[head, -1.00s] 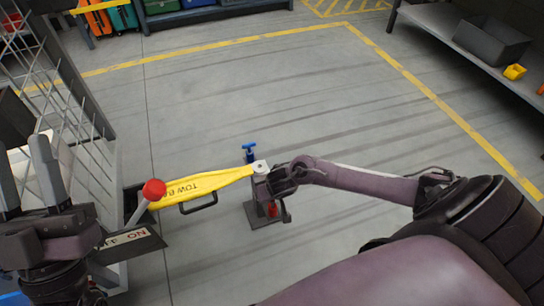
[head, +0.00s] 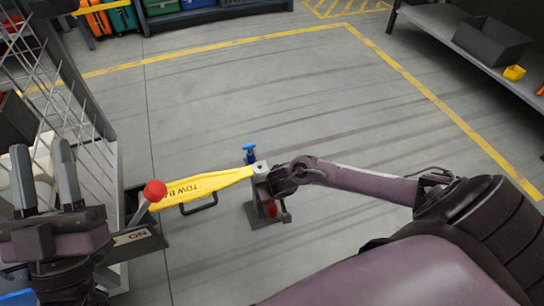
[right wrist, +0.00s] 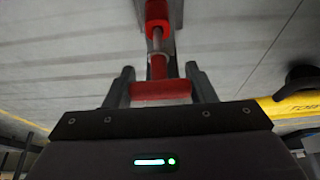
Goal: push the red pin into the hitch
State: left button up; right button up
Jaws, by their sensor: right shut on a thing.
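The red pin (right wrist: 160,90) has a red crosspiece, which lies between the two fingers of my right gripper (right wrist: 160,92) in the right wrist view. A metal shaft and more red parts run up from it. In the head view a small piece of red (head: 271,208) shows low beside the hitch (head: 261,178), under my right gripper (head: 280,184). The hitch is at the end of the yellow tow bar (head: 228,180). My arm and gripper cover part of it, and I cannot tell how deep the pin sits. My left gripper (head: 43,175) is open and empty at the far left.
A red-knobbed lever (head: 155,190) stands beside a black sign plate near my left gripper. A blue handle (head: 249,150) rises behind the hitch. A wire cage (head: 75,110) is at left and a shelf (head: 440,30) at upper right. The floor between is clear.

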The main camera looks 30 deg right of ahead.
jog(key=shift+s+a+r, duration=0.1)
jog(key=shift+r, duration=0.2)
jog(key=shift+w+f, duration=0.2)
jog(key=shift+f, duration=0.05)
jog(key=shift+s+r, duration=0.1)
jog(key=shift+r, duration=0.05)
jog(key=shift+r+p, duration=0.25)
jog(key=shift+p, duration=0.3)
pick_arm(q)
jog(key=w+d+f+g+y, duration=0.2)
jog(key=f+g, duration=0.4)
jog(key=f, duration=0.6)
jog(key=shift+w+f+g+y+p, duration=0.3)
jog(key=shift+w+f+g, duration=0.1)
jog(key=shift+w, duration=0.3)
pick_arm(e)
jog(key=shift+r, duration=0.25)
dwell(0.8)
